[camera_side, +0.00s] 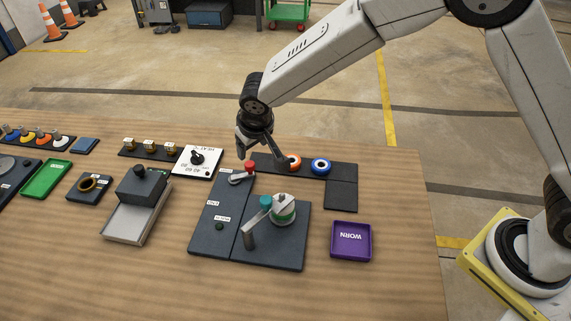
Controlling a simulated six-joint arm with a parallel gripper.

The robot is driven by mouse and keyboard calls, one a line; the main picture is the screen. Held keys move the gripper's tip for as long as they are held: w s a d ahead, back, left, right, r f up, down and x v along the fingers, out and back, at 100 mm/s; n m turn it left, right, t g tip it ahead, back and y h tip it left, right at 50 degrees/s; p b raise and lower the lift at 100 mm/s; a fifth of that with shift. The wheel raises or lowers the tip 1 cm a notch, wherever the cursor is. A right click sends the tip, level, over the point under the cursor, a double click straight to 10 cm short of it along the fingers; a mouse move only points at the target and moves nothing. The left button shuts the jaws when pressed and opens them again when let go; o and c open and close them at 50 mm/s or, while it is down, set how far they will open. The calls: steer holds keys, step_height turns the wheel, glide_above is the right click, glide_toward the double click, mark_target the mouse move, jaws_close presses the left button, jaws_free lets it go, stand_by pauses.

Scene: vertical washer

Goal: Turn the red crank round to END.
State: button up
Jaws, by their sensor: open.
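The red crank (250,166) has a red knob on a short grey arm, at the top of a dark panel (209,220). The arm runs left and slightly down from the knob. Small white labels show on the panel, one near the crank and others lower down; their words are too small to read surely. My gripper (262,158) points down above and around the red knob, its fingers spread to the left and right. It is open. I cannot tell whether a finger touches the knob.
A strip with orange (294,162) and blue (321,166) rings lies just right of my gripper. A white dial plate (196,162) is close on the left. A teal-topped fixture (279,211) stands in front, near a purple WORN tray (351,241). Bare table lies at the front.

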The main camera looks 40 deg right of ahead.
mark_target(249, 164)
steer(key=n, duration=0.3)
steer(key=w+n+g, duration=0.1)
steer(key=n, duration=0.3)
steer(key=w+n+g, duration=0.1)
steer(key=n, duration=0.2)
steer(key=shift+d+n, duration=0.25)
steer(key=shift+n, duration=0.05)
steer(key=n, duration=0.3)
steer(key=n+g, duration=0.1)
steer(key=shift+w+r, duration=0.15)
steer(key=shift+w, duration=0.1)
steer(key=n, duration=0.3)
steer(key=n+g, duration=0.1)
steer(key=n, duration=0.1)
steer(key=shift+w+a+r+y, duration=0.15)
steer(key=shift+a+r+y, duration=0.1)
steer(key=shift+y, duration=0.15)
steer(key=shift+f, duration=0.1)
steer(key=shift+f, duration=3.9)
jaws_close()
